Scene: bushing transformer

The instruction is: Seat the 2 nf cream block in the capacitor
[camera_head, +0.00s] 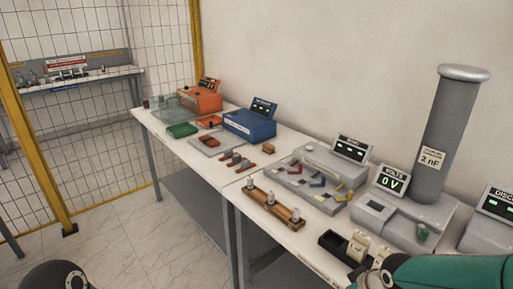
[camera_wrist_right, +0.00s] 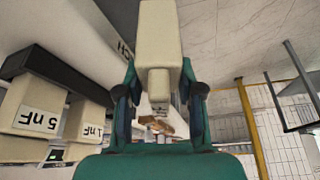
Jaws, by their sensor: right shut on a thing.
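The capacitor is a grey unit with a tall column (camera_head: 437,140) marked "2 nF" and a lower base (camera_head: 408,216) on the right table. My right gripper (camera_wrist_right: 159,90) is shut on a cream block (camera_wrist_right: 160,32) in the right wrist view. In that view, cream blocks marked 5 nF (camera_wrist_right: 34,104) and 1 nF (camera_wrist_right: 87,121) stand at the left by a dark holder. In the head view, the black tray (camera_head: 333,242) with cream blocks (camera_head: 357,246) is beside my teal right arm (camera_head: 445,273). My left gripper is out of frame.
A wooden rack (camera_head: 258,204) with white-topped posts and a grey switch panel (camera_head: 307,186) are farther left. A yellow-framed mesh fence (camera_head: 45,150) stands beyond the table.

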